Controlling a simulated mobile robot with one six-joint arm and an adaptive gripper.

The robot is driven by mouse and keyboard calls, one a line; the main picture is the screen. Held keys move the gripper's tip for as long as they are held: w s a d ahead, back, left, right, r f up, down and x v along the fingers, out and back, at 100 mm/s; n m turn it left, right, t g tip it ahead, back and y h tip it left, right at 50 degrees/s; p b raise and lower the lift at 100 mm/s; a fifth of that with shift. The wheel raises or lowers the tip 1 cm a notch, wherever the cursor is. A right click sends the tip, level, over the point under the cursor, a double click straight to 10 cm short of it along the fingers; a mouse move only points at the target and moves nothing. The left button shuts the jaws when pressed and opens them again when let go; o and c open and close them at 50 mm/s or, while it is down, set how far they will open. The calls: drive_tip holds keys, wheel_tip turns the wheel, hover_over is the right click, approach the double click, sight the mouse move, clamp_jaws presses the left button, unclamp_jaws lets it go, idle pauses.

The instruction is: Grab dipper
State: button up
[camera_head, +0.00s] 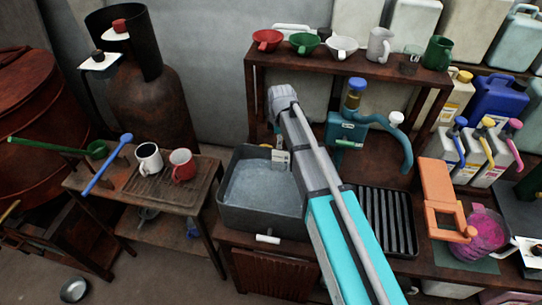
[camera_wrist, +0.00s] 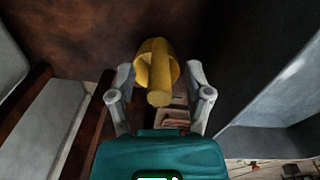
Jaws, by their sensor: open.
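A yellow dipper-like piece (camera_wrist: 160,72), with a hollow cup end and a thick round stub toward the camera, shows in the wrist view. My gripper (camera_wrist: 160,78) is open, with one grey finger on each side of this piece; I cannot tell whether either finger touches it. In the head view a green dipper (camera_head: 97,149) with a long handle and a blue long-handled tool (camera_head: 107,165) lie at the left small table. My arm reaches over the sink there; my fingers and the yellow piece cannot be made out.
A grey sink (camera_head: 262,190) with water stands under my arm. The small wooden table (camera_head: 145,205) holds two mugs. A shelf (camera_head: 345,65) with cups, a blue-green tap (camera_head: 400,145) and an orange bracket (camera_head: 437,190) stand near. In the wrist view a grey wall (camera_wrist: 245,75) rises at right.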

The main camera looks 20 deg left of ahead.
drive_tip(key=shift+f+b, duration=0.55)
drive_tip(key=shift+f, duration=0.25)
drive_tip(key=shift+c, duration=0.2)
clamp_jaws()
